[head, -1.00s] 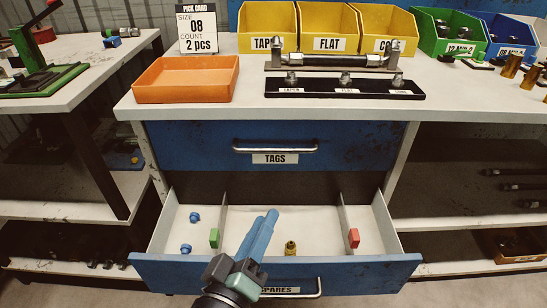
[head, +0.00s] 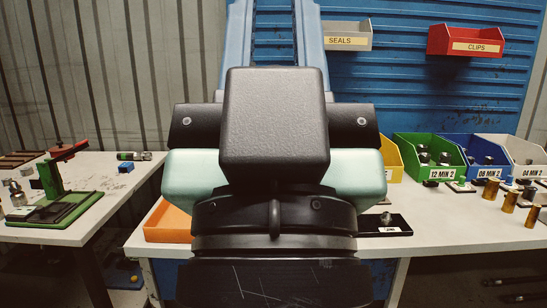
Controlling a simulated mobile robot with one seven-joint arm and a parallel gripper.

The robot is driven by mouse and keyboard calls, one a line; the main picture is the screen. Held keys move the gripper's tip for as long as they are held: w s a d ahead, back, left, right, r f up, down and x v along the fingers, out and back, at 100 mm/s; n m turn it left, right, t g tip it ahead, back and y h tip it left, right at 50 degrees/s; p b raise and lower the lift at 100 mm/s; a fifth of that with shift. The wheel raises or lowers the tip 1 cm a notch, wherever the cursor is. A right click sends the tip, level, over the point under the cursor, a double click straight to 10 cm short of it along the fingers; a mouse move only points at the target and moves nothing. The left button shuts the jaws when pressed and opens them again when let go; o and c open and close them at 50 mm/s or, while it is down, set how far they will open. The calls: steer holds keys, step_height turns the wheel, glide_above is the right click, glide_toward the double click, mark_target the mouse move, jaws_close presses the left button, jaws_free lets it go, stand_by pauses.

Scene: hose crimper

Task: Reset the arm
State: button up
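My gripper (head: 273,30) is raised close in front of the camera and fills the middle of the view. Its two blue fingers point up and stand apart, with the blue slatted back wall showing between them. Nothing shows between the fingers. Their tips reach the top edge of the picture. My dark wrist and the pale green and black gripper body hide the middle of the workbench.
Behind my arm is the workbench with an orange tray (head: 167,224), a black tag rack (head: 392,226), a green bin (head: 425,157) and a blue bin (head: 478,157). A green-based press (head: 52,205) stands on the left table. Red CLIPS (head: 467,41) and grey SEALS (head: 347,37) bins hang behind.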

step_height(320, 180, up, 24)
steer(key=p, duration=2.2)
step_height(320, 180, down, 56)
steer(key=w+a+b, duration=0.1)
steer(key=b, duration=5.5)
steer(key=shift+w+a+r, duration=0.15)
steer(key=shift+w+a, duration=0.05)
steer(key=shift+a, duration=0.1)
